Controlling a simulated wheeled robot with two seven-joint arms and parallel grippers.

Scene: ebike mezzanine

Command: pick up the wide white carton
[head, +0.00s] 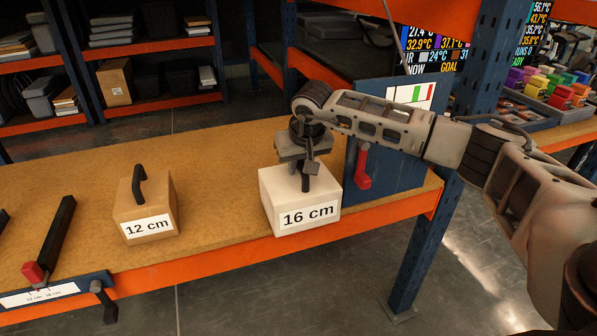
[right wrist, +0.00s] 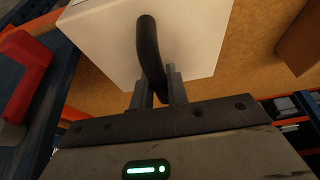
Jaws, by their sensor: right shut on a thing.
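The wide white carton (head: 300,205), labelled 16 cm, is at the front right of the wooden bench top. My right gripper (head: 306,180) comes down over it from above. In the right wrist view the white carton (right wrist: 195,35) has a dark curved handle (right wrist: 149,50) on its top. The right gripper's fingers (right wrist: 162,88) are shut on that handle, one on each side. Whether the carton's underside touches the bench cannot be told. My left gripper is not in view.
A brown carton (head: 147,205) labelled 12 cm stands to the left on the bench (head: 215,165). A blue panel (head: 395,165) with a red handle (head: 362,168) stands close to the right of the white carton. The bench between the cartons is clear.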

